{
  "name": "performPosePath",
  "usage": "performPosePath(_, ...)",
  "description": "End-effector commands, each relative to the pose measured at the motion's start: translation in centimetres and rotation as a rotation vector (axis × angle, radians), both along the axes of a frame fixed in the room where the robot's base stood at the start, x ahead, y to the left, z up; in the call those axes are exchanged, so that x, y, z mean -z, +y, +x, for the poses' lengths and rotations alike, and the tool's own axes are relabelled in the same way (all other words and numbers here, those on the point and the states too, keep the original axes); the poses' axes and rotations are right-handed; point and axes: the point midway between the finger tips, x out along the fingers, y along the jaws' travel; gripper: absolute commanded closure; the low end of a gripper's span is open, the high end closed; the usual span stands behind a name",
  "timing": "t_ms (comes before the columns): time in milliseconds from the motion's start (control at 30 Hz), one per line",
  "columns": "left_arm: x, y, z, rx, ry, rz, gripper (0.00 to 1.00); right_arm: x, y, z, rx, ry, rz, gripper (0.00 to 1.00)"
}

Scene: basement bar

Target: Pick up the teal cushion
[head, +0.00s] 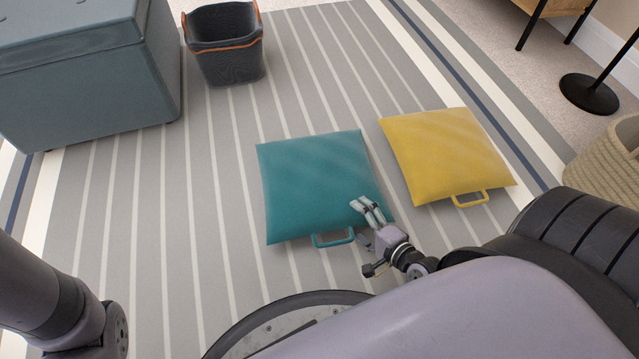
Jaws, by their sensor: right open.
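The teal cushion (313,183) lies flat on the striped rug in the middle of the head view. Its teal handle loop (333,239) sticks out from the near edge. My right gripper (366,222) is open at the cushion's near right corner, to the right of the handle. Its fingers overlap the corner in the picture; whether they touch it I cannot tell. My left gripper is out of the picture; only part of the left arm shows at the lower left.
A yellow cushion (445,152) with a handle lies just right of the teal one. A dark basket with orange trim (225,50) and a blue-grey chest (95,85) stand at the back left. A woven basket (608,165) is at the right. The rug (170,220) left of the teal cushion is clear.

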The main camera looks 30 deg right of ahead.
Motion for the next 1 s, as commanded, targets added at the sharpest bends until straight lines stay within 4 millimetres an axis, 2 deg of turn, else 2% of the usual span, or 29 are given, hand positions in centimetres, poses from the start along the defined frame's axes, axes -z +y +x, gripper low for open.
performPosePath(167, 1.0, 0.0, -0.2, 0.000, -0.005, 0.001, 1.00, 0.7, 0.3, 1.2, 0.003, -0.004, 0.003, 0.11)
performPosePath(300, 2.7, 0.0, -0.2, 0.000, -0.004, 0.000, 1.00, 1.7, 0.9, 3.1, 0.003, -0.005, 0.004, 0.11)
performPosePath(433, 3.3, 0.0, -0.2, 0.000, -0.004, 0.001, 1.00, 2.1, 1.0, 4.5, 0.002, -0.004, 0.002, 0.11)
performPosePath(733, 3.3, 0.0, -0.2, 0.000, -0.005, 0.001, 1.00, 2.0, 1.1, 4.9, 0.001, 0.000, 0.000, 0.11)
performPosePath(1000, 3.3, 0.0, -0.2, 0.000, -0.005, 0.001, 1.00, 2.0, 1.1, 4.9, 0.001, -0.001, 0.000, 0.29)
